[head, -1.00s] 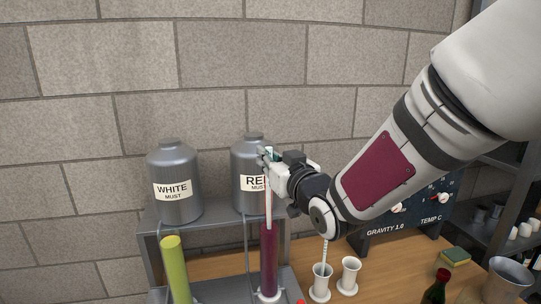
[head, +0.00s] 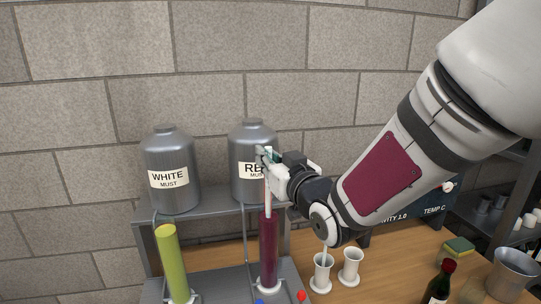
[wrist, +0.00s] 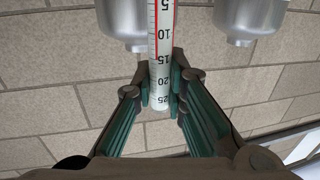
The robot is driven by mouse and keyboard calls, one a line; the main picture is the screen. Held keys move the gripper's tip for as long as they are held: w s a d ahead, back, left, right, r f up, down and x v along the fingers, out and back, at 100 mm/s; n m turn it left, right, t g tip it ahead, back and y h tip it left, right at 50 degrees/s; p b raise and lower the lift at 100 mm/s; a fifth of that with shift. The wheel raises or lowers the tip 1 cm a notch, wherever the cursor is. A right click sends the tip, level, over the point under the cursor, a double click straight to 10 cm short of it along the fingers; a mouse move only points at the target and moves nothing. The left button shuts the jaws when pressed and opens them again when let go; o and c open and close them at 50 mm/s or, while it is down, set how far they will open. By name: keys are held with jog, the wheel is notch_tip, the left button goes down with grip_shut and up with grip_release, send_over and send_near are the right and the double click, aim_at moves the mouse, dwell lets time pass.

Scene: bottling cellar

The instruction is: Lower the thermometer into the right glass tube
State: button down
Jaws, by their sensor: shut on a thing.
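My gripper (head: 264,157) is shut on the upper part of the thermometer (head: 267,188), a thin white stick with a red line. In the wrist view the thermometer (wrist: 161,40) stands between the green finger pads, its printed scale readable. It hangs about upright over the right glass tube (head: 268,250), which holds dark red liquid. Its lower part meets the tube's mouth in the head view; I cannot tell how far inside its tip is. The left glass tube (head: 173,262) holds yellow-green liquid.
The white must canister (head: 170,195) and red must canister (head: 250,135) stand on a grey shelf behind the tubes.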

aim_at(269, 146)
jog(key=shift+f+b, duration=2.2)
jog(key=shift+f, duration=0.6)
jog(key=c, duration=1.5)
grip_release()
jog(key=shift+c, duration=0.2)
notch_tip(269, 146, up, 10)
jog(key=shift+d, duration=0.1)
